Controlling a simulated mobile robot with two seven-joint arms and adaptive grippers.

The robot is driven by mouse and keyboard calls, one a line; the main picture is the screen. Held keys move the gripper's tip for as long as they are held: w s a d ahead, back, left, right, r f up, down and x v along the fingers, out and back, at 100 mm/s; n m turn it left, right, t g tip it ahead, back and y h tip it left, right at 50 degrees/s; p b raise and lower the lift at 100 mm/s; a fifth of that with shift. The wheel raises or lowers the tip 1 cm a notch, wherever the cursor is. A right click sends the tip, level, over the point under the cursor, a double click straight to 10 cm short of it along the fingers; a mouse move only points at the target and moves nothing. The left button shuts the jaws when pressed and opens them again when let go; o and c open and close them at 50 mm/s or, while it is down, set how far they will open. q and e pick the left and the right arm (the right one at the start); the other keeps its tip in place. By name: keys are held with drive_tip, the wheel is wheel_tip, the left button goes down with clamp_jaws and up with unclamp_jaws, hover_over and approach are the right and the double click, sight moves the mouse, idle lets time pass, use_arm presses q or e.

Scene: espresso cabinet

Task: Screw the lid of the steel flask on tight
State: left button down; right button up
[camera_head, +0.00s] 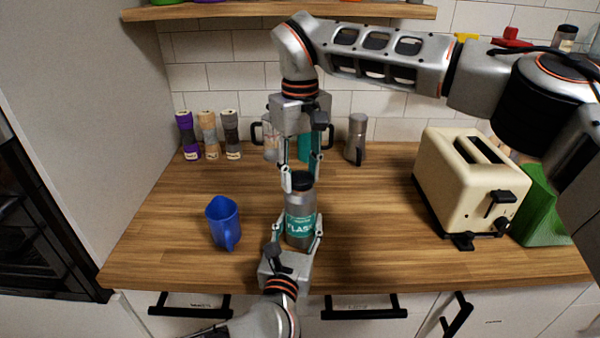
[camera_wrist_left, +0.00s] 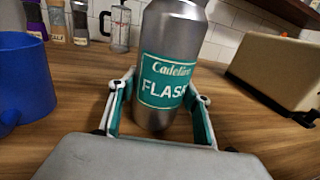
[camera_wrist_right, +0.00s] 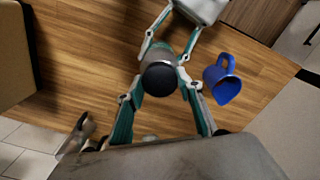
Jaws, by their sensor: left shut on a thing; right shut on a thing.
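The steel flask (camera_head: 301,208) stands upright on the wooden counter, with a green label reading FLASK; it also shows in the left wrist view (camera_wrist_left: 172,60). Its black lid (camera_head: 302,180) sits on top and shows from above in the right wrist view (camera_wrist_right: 160,80). My left gripper (camera_head: 300,240) is shut around the flask's lower body from the front; its fingers flank the label in the left wrist view (camera_wrist_left: 160,100). My right gripper (camera_head: 302,184) points down from above, shut on the lid, one finger on each side. Whether the lid is seated fully cannot be told.
A blue jug (camera_head: 222,222) stands left of the flask. A cream toaster (camera_head: 470,185) and a green block (camera_head: 543,208) stand at the right. Several spice grinders (camera_head: 208,135), and a grey metal container (camera_head: 356,138) line the back. The counter (camera_head: 380,240) right of the flask is clear.

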drive_tip(key=o, duration=0.9)
drive_tip(key=shift+r, duration=0.1)
drive_tip(key=shift+r, duration=2.2)
drive_tip(key=shift+c, duration=0.3)
